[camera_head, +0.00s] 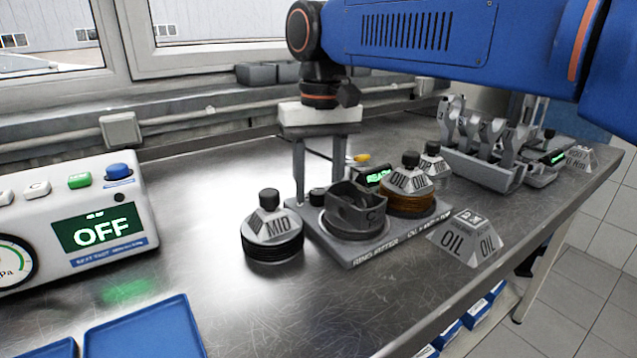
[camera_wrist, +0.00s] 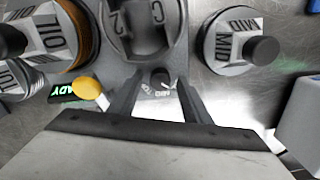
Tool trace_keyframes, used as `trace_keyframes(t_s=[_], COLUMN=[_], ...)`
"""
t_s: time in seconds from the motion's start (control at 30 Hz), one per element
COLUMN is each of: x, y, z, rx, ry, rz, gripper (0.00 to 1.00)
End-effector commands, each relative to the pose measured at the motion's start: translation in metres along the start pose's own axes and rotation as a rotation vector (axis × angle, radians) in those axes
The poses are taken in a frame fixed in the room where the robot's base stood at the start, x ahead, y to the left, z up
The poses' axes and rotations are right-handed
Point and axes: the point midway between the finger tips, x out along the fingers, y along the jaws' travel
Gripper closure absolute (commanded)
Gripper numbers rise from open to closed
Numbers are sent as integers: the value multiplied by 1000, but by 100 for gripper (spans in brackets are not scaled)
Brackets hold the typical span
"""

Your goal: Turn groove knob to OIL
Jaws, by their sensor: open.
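The groove knob (camera_wrist: 158,76) is a small dark knob on the grey ring fitter base, below the piston in the wrist view. Small MID and TOP labels show beside it; an OIL label and its exact pointer setting are not clear. It also shows in the head view (camera_head: 317,196) at the left of the piston. My gripper (camera_wrist: 159,84) is open, its two fingers pointing down on either side of the knob. I cannot tell whether they touch it. In the head view my gripper (camera_head: 326,180) stands over the fitter.
The piston (camera_head: 356,208) sits on the ring fitter (camera_head: 352,257). A MID ring holder (camera_head: 271,230) stands at left, an OIL holder (camera_head: 409,185) at right. A yellow knob (camera_wrist: 88,88) and green READY display (camera_wrist: 62,93) are near the left finger. A tester (camera_head: 75,222) reads OFF.

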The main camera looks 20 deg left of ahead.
Motion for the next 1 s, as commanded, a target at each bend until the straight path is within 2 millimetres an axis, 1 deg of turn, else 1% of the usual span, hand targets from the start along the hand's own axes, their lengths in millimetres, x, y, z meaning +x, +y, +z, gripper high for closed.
trace_keyframes(t_s=[0.17,0.27,0.3,0.33,0.37,0.53,0.8,1.0], x=[0,0,0,0,0,0,0,0], y=[0,0,0,0,0,0,0,0], z=[0,0,0,0,0,0,0,0], rx=[0,0,0,0,0,-20,-136,-143], ry=[0,0,0,0,0,-1,-3,-3], rz=[0,0,0,0,0,0,0,0], gripper=[56,78,87,94,97,97,97,97])
